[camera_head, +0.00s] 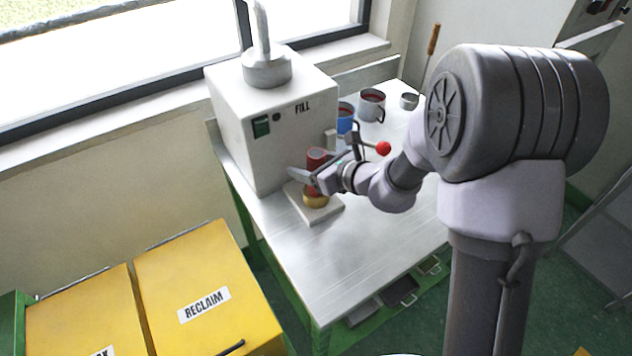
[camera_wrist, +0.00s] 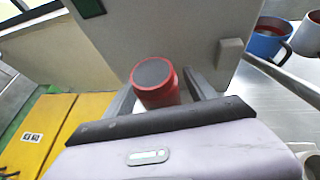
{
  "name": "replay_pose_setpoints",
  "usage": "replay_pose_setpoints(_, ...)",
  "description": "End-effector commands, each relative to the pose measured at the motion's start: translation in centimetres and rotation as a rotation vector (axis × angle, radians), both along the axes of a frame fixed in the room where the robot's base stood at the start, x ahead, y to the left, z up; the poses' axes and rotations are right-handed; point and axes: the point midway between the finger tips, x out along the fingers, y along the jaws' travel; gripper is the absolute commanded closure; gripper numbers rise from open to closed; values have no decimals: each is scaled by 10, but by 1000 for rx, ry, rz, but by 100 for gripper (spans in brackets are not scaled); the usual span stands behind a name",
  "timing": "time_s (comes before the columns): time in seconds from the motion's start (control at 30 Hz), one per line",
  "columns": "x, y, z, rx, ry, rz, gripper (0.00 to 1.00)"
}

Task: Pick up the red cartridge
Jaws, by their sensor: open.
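The red cartridge (camera_wrist: 157,83) has a dark grey top and stands between the two fingers of my gripper (camera_wrist: 160,92) in the wrist view. The fingers lie on either side of it and look spread; I cannot tell whether either touches it. In the head view the red cartridge (camera_head: 317,158) is beside the white FILL machine (camera_head: 262,125), above a brass-coloured ring (camera_head: 315,201) on a pale base plate (camera_head: 325,213). My gripper (camera_head: 304,178) reaches it from the right and partly hides it.
A lever with a red ball knob (camera_head: 383,149) sticks out close to my wrist. A blue mug (camera_head: 345,118), a grey mug (camera_head: 371,106) and a small cup (camera_head: 409,101) stand behind. The front of the metal table (camera_head: 335,265) is clear. Yellow RECLAIM bin (camera_head: 205,290) stands at lower left.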

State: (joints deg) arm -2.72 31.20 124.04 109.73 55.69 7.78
Motion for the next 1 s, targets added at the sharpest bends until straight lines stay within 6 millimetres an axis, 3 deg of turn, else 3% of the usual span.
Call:
replay_pose_setpoints(0.27,4,3,-1,0,-1,-1,37)
replay_pose_setpoints(0.5,4,3,-1,0,0,-1,84)
replay_pose_setpoints(0.6,4,3,-1,0,0,-1,100)
replay_pose_setpoints(0.87,4,3,-1,0,-2,0,100)
replay_pose_setpoints(1.0,4,3,20,2,-4,0,100)
